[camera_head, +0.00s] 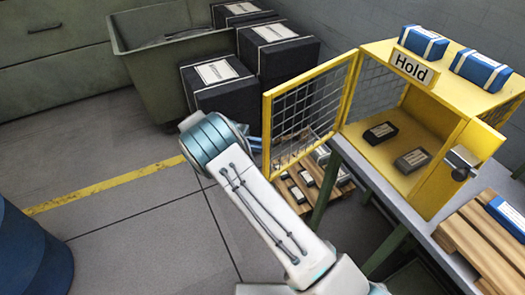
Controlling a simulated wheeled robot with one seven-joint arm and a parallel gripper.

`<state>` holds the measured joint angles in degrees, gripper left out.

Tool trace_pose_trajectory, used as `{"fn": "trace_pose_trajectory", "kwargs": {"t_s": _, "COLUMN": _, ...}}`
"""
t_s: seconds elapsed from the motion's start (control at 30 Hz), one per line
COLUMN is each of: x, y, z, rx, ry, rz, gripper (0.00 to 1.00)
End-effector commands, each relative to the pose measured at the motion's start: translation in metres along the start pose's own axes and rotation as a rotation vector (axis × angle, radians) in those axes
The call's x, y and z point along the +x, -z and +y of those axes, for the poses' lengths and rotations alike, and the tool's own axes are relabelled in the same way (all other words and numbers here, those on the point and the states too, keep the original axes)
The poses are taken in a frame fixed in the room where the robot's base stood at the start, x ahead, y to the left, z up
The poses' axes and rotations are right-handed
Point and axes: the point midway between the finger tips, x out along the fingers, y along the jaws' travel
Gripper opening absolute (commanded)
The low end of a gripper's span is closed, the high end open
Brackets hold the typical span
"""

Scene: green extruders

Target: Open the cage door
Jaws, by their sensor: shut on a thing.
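The yellow cage (455,92) stands on a bench at the right with a "Hold" sign on its top front edge. Its mesh door (308,105) is swung well out to the left, and the cage front is open. My gripper (257,143) is at the door's outer left upright, low on it, and is shut on the door frame. My wrist hides most of the fingers. Two dark boxes, one (380,133) to the left of the other (412,160), lie inside the cage.
Black boxes (278,52) are stacked behind the door. A green bin (165,58) stands at the back left. A pallet (300,185) with small items lies below the door. A blue barrel (30,258) is at lower left. The floor left of my arm is clear.

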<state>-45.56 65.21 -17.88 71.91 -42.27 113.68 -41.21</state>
Motion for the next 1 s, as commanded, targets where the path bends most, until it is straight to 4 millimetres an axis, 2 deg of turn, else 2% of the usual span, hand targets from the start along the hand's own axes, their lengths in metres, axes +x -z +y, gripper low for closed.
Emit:
{"fn": "trace_pose_trajectory", "kwargs": {"t_s": 0.17, "x": 0.001, "y": -0.001, "z": 0.007, "rx": 0.004, "ry": 0.033, "rz": -0.005, "gripper": 0.00}}
{"fn": "trace_pose_trajectory", "kwargs": {"t_s": 0.67, "x": -0.003, "y": -0.002, "z": 0.006, "rx": 0.006, "ry": 0.032, "rz": -0.004, "gripper": 0.00}}
{"fn": "trace_pose_trajectory", "kwargs": {"t_s": 0.7, "x": -0.004, "y": -0.002, "z": 0.006, "rx": 0.006, "ry": 0.031, "rz": -0.004, "gripper": 0.19}}
{"fn": "trace_pose_trajectory", "kwargs": {"t_s": 0.73, "x": -0.004, "y": -0.002, "z": 0.006, "rx": 0.006, "ry": 0.031, "rz": -0.004, "gripper": 0.25}}
{"fn": "trace_pose_trajectory", "kwargs": {"t_s": 1.0, "x": -0.013, "y": -0.001, "z": 0.001, "rx": 0.005, "ry": 0.019, "rz": -0.004, "gripper": 0.25}}
